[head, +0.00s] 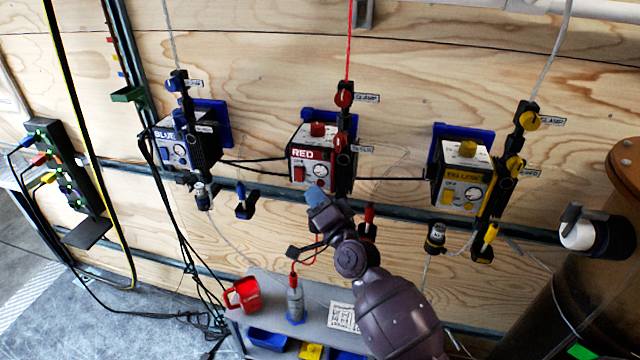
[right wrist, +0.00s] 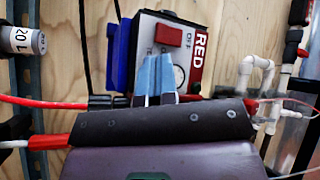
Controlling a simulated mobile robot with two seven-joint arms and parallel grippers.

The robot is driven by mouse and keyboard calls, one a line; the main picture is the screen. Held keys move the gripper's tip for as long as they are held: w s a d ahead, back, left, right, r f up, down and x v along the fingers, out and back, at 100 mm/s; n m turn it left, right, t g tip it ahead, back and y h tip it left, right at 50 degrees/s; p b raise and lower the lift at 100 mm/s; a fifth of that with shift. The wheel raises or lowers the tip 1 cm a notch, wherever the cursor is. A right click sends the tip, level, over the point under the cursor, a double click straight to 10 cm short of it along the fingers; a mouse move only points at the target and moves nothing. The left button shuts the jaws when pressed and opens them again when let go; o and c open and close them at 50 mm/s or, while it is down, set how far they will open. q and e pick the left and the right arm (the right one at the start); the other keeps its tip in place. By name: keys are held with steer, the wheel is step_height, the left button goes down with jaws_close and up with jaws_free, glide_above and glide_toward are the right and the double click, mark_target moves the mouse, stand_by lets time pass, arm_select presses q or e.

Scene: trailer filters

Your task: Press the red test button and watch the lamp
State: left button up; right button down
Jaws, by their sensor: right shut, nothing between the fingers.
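The red unit (head: 314,170) is a box with a white face and a red "RED" label, mounted on the plywood wall. A red button (head: 297,173) sits at the left of its face beside a round gauge; the button also shows in the right wrist view (right wrist: 168,35). A red cap (head: 318,129) stands on top of the box; I cannot tell if it is the lamp or whether it is lit. My right gripper (head: 314,194) is shut and empty, just below the box. Its blue fingertips (right wrist: 156,73) appear in front of the face, apart from the button. My left gripper is out of view.
A blue unit (head: 178,150) hangs to the left and a yellow unit (head: 463,188) to the right, with cables between. A brown cylinder (head: 560,310) stands at the right.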

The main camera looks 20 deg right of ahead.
steer(key=shift+w+d, duration=0.15)
steer(key=shift+w, duration=0.05)
stand_by(0.4)
steer(key=shift+w+d, duration=0.2)
steer(key=shift+w, duration=0.1)
stand_by(0.4)
steer(key=shift+s, duration=0.1)
stand_by(0.3)
steer(key=shift+s+a+p, duration=0.3)
steer(key=shift+s+a, duration=0.15)
steer(key=shift+s, duration=0.1)
